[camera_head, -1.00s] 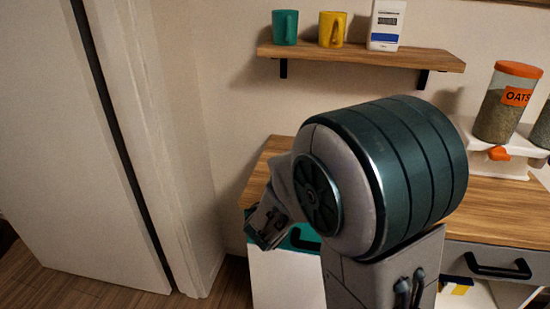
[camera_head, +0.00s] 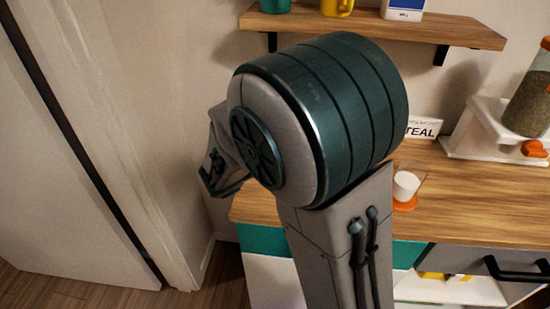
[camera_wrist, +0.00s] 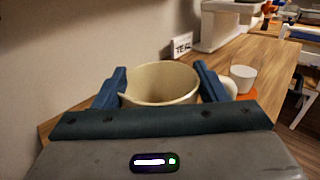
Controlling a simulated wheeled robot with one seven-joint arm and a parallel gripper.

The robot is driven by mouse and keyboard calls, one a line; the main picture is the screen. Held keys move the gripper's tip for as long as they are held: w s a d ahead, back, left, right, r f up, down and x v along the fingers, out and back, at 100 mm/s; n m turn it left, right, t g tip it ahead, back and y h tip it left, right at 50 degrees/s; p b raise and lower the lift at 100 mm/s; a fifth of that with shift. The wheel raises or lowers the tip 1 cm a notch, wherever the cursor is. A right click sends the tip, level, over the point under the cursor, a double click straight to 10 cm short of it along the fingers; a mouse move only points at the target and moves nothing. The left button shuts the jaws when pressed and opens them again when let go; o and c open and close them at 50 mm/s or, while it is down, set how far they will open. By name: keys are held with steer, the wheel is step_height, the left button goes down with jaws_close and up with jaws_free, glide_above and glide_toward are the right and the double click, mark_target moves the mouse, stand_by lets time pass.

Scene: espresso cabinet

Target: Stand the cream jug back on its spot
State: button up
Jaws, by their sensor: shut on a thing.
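The cream jug (camera_wrist: 160,84) shows in the wrist view with its round rim and open mouth towards the camera. A pale handle shows at its right side. My gripper (camera_wrist: 160,76) is shut on it, one blue finger on each side. The jug's base is hidden behind the gripper body, so I cannot tell whether it touches anything. In the head view my arm hides the jug, and only part of my wrist shows left of the counter.
A white cup (camera_head: 405,185) stands on an orange disc (camera_head: 405,204) on the wooden counter (camera_head: 480,205). A card reading TEAL (camera_head: 422,128) stands behind it. A white dispenser stand (camera_head: 490,140) is further right. A shelf (camera_head: 370,27) with mugs hangs above. Clear counter lies in front of the dispenser.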

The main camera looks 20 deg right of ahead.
steer(key=shift+w+a+f+b, duration=0.15)
steer(key=shift+w+a+f, duration=0.65)
steer(key=shift+f, duration=0.55)
steer(key=shift+w+a+f+b, duration=0.2)
steer(key=shift+w+a+f, duration=0.3)
steer(key=shift+a+f, duration=0.65)
steer(key=shift+w+a+f+b, duration=0.15)
steer(key=shift+w+a+f, duration=0.55)
steer(key=shift+f, duration=0.8)
steer(key=shift+f, duration=0.1)
steer(key=shift+f, duration=0.15)
steer(key=o, duration=1.5)
steer(key=shift+c, duration=0.2)
